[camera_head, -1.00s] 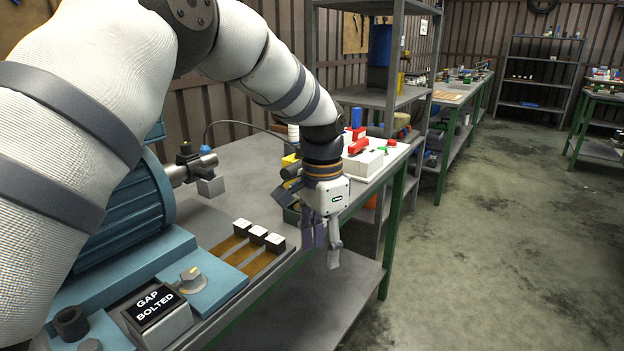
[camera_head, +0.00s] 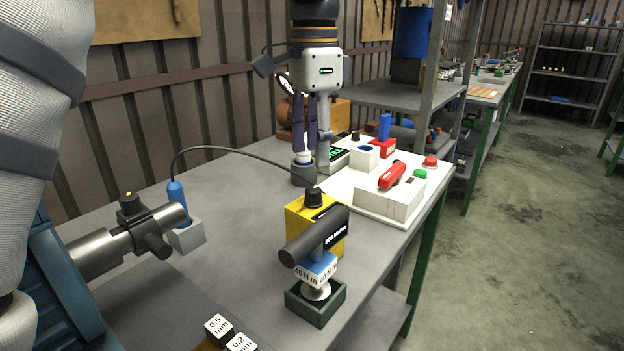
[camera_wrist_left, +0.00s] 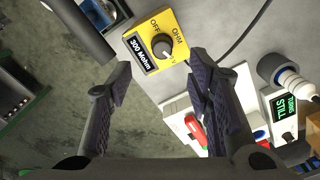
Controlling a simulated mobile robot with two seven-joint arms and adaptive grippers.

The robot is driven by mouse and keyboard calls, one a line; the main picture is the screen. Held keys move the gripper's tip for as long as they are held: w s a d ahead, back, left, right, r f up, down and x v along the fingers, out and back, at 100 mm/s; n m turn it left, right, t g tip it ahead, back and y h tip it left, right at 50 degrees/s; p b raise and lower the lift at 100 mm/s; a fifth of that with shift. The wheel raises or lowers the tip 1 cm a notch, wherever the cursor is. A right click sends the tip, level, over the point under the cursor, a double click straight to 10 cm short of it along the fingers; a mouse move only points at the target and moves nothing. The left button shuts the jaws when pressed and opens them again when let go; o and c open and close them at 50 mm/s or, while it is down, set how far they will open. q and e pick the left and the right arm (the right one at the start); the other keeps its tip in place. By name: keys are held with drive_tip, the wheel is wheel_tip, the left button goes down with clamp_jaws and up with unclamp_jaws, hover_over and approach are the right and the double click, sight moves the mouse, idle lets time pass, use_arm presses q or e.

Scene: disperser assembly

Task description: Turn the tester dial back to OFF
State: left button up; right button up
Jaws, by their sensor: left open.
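The tester is a yellow box (camera_head: 318,228) with a black dial (camera_head: 313,197) on top, standing on the bench behind a dark torque tool. In the left wrist view the tester (camera_wrist_left: 160,23) shows a "300 Mohm" display and its dial (camera_wrist_left: 162,49) among OFF, OHM and V marks. I cannot tell for sure which mark the pointer meets. My left gripper (camera_head: 311,155) points down, open, beyond the tester in the head view. In the left wrist view its fingers (camera_wrist_left: 160,88) are apart, with the tester above the gap between them. No contact with the dial shows. My right gripper is out of view.
A torque tool (camera_head: 318,240) in a green holder (camera_head: 316,303) stands close in front of the tester. A cable runs to a blue probe (camera_head: 176,205). A dark grey cup (camera_head: 304,173) stands by the left fingers. A white panel (camera_head: 400,205) with red lever lies to the right.

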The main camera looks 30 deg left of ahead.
sight(313, 189)
use_arm(q)
wheel_tip(313, 189, down, 8)
drive_tip(key=shift+w+a+r, duration=0.1)
clamp_jaws()
